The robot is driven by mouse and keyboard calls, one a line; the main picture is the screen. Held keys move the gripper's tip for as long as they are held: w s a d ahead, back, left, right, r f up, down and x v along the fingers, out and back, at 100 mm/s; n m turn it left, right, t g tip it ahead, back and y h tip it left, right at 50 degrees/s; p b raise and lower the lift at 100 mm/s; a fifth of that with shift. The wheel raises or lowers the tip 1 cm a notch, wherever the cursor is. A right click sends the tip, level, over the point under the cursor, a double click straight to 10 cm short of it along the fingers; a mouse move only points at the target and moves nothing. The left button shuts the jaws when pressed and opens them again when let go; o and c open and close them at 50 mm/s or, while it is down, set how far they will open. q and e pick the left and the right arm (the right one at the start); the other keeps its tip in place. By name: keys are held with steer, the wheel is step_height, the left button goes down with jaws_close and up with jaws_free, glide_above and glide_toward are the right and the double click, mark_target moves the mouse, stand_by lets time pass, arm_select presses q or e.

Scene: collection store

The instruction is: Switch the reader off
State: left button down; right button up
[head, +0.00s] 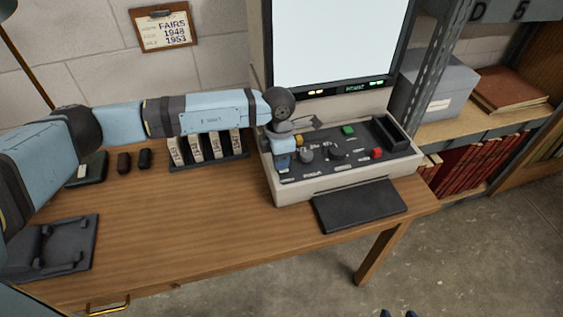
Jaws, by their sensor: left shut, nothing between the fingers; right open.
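The reader has a large pale, bright screen (335,40) with small lit yellow and green marks on the strip below it. Its control panel (335,165) slopes forward on the desk and carries dark knobs, a yellow button (298,140), a green button (348,130) and a red button (377,153). My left gripper (283,164) is shut and empty, pointing down at the panel's left end; I cannot tell whether it touches. It hides part of that end. Of my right gripper (398,314), only the tips show at the bottom edge, apart, over the floor.
A dark flat pad (360,206) lies before the panel. A rack of labelled boxes (207,149) stands left of the reader, below my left arm. A dark tray (65,247) lies at front left. Metal shelving (436,75) stands close on the right. The desk's middle is clear.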

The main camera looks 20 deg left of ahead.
arm_select(q)
steer(key=shift+w+a+f, duration=0.1)
steer(key=shift+w+a, duration=0.2)
steer(key=shift+w, duration=0.15)
arm_select(e)
steer(key=shift+w+a+f, duration=0.15)
steer(key=shift+w+f, duration=0.05)
steer(key=shift+w, duration=0.2)
